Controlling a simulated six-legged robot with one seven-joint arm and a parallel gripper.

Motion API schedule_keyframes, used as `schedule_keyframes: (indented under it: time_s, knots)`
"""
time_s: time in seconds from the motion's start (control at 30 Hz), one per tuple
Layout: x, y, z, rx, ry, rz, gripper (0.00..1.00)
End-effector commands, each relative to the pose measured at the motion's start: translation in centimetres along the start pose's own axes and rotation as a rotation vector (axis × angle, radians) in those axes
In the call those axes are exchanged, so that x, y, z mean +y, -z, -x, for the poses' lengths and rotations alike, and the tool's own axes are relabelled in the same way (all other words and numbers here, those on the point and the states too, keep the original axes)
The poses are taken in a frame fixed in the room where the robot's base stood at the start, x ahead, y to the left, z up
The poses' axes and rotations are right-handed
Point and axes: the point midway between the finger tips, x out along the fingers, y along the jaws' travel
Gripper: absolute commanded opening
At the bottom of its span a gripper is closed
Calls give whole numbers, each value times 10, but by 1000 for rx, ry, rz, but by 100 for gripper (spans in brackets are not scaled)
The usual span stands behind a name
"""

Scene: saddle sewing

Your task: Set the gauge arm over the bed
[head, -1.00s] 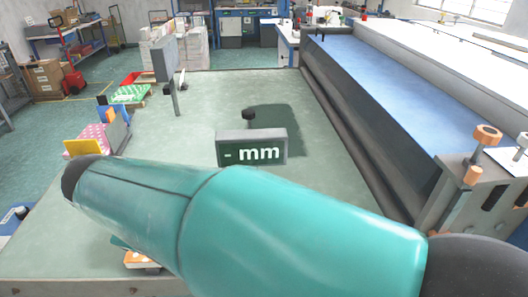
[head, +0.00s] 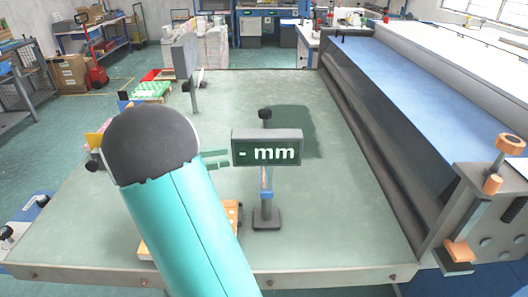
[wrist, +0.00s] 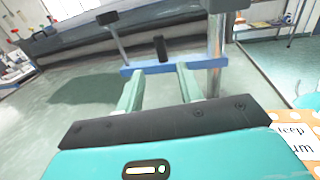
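A black upright peg (wrist: 160,48) stands at the bar between my fingers' lines. My gripper (wrist: 157,76) is open and empty, its fingertips close to the bar; contact is unclear. In the head view my gripper (head: 222,159) points right at the gauge, partly hidden by the display.
A long blue-topped machine (head: 420,85) runs along the right side. An orange-edged card (wrist: 300,145) lies beside the gauge. Another grey stand (head: 186,60) and coloured boxes are at the left. The table (head: 330,230) is clear right of the gauge.

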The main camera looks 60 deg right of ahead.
Motion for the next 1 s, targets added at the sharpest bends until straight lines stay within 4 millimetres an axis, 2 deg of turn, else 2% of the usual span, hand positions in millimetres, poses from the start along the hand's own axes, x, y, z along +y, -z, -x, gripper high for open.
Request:
schedule_keyframes:
  time_s: [0.6, 0.8, 1.0]
  knots:
    - [-1, 0, -110, 4, -2, -1, 37]
    - [0, 0, -124, 4, -3, -2, 37]
    - [0, 1, -125, 4, -5, -2, 37]
